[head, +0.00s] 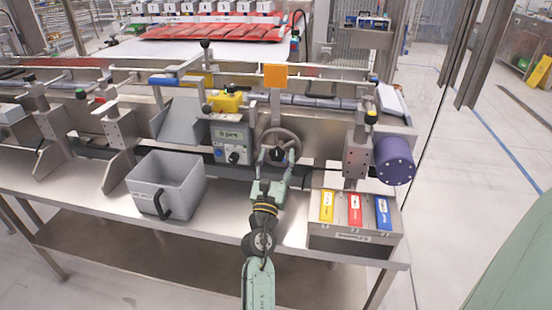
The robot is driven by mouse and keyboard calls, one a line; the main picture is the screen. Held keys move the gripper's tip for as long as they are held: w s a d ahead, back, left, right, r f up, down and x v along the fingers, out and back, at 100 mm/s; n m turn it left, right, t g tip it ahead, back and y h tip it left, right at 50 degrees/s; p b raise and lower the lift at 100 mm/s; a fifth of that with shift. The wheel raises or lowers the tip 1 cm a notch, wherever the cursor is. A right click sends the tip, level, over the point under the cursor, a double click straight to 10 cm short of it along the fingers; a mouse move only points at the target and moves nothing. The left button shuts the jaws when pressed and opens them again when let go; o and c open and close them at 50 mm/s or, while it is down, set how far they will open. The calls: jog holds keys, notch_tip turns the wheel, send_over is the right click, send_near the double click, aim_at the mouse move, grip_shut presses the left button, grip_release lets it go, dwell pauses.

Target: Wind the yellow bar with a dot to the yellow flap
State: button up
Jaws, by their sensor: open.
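A dark handwheel (270,134) stands at the front of the machine, with its lower part hidden behind my gripper. My gripper (278,154) is open at the wheel, its fingers overlapping the wheel's lower half. I cannot tell whether they touch it. A yellow flap (327,206) lies leftmost on a grey box at the front right, beside a red flap (355,209) and a blue flap (383,212). I cannot make out which yellow part is a bar with a dot.
A grey bin (190,190) with a black handle stands left of my arm. The control box (232,142) is left of the wheel, and a purple motor (394,160) is at the right. An orange plate (276,76) stands above the wheel. The steel shelf between bin and arm is bare.

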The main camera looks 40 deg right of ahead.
jog(key=c, duration=1.1)
jog(key=shift+c, duration=0.2)
jog(key=shift+m, duration=0.3)
